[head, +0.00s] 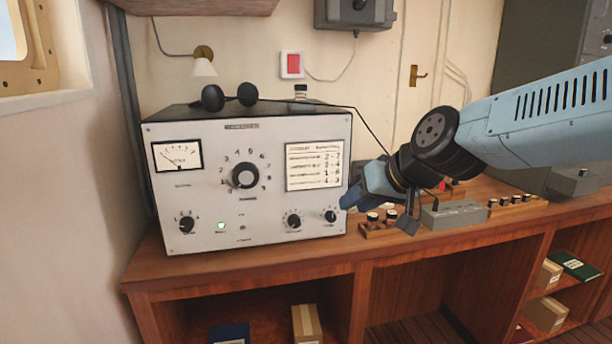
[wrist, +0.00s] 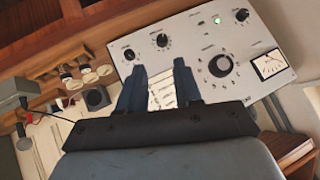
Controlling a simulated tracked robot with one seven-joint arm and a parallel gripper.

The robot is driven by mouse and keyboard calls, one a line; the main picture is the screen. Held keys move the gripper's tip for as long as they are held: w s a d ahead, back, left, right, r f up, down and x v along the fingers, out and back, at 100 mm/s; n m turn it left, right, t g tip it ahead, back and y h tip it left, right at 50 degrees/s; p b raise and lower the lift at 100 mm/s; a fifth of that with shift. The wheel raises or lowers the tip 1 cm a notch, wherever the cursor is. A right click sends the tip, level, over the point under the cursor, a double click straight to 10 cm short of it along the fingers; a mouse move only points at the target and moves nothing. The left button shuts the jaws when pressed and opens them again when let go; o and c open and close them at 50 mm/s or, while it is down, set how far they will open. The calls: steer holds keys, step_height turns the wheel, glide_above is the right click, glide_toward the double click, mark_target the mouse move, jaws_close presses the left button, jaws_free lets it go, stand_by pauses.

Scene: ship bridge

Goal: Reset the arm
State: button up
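My arm reaches in from the right in the head view, and my gripper (head: 348,202) is beside the right edge of the grey radio set (head: 210,215). I cannot tell from this view whether it touches the set. In the wrist view, the two blue fingers of my gripper (wrist: 160,72) stand apart with nothing held between them. The radio's printed card (wrist: 162,92) shows in the gap behind them. The radio (wrist: 235,38) is tilted in this view, with its large dial (wrist: 221,66), small knobs and meter visible.
A wooden desk (head: 255,262) carries the radio, a headset (head: 229,96) on top of it, a grey box (head: 453,215) and small wooden racks (head: 380,230) close under my gripper. A cable runs down behind my wrist. Shelves below hold boxes (head: 306,322). A red switch (head: 292,64) is on the wall.

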steer(key=s+d+m+g+h, duration=0.1)
steer(key=s+d+m+h, duration=0.1)
steer(key=s+d+h, duration=0.4)
steer(key=s+d, duration=0.5)
steer(key=d, duration=0.2)
steer(key=shift+s+d+f+m+g, duration=0.2)
steer(key=shift+s+f+m+g, duration=0.1)
steer(key=shift+s+m, duration=0.1)
steer(key=shift+w, duration=0.1)
